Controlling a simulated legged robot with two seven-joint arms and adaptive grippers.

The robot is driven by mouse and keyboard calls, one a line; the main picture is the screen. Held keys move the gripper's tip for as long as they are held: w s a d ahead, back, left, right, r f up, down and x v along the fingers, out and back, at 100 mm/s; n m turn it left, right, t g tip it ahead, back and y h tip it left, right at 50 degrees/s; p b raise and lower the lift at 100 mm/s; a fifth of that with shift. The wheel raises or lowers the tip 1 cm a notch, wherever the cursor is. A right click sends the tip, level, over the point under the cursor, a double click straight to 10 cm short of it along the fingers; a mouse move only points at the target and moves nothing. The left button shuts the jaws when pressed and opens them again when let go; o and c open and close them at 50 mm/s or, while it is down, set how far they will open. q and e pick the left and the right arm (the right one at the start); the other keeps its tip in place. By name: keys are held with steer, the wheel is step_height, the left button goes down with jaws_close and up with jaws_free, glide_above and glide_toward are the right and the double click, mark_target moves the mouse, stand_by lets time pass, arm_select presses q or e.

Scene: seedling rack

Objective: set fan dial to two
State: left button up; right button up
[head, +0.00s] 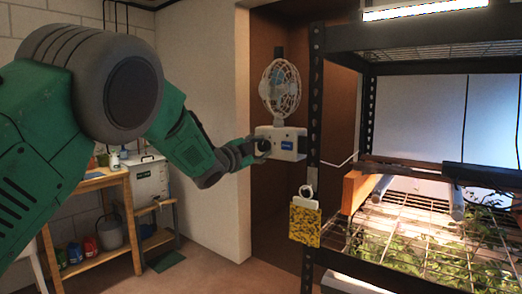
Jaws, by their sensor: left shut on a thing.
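A small white fan (281,88) with a round wire cage stands above a white control box (291,144) by the rack's left post. The box has a small blue label and a dark round dial (264,146) on its left part. My left gripper (257,148) reaches in from the left and is shut on the dial. The fingers partly cover the dial, so its setting cannot be read. My right gripper is not in view.
The black metal rack (313,130) with seedlings (420,245) fills the right side. A yellow sticky card (305,222) hangs on its post below the fan box. A wooden bench (100,182) stands at the left. Floor (215,270) is clear between.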

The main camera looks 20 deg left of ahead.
arm_select(q)
steer(key=shift+f, duration=0.4)
steer(key=o, duration=1.1)
steer(key=shift+w, duration=0.1)
steer(key=shift+o, duration=0.2)
steer(key=shift+w, duration=0.25)
steer(key=shift+s+r, duration=0.2)
steer(key=shift+s, duration=0.1)
steer(key=shift+s+a, duration=0.2)
steer(key=shift+s, duration=0.1)
steer(key=v, duration=1)
steer(key=shift+s+a+f, duration=0.15)
steer(key=shift+s+f, duration=0.1)
steer(key=shift+s, duration=0.1)
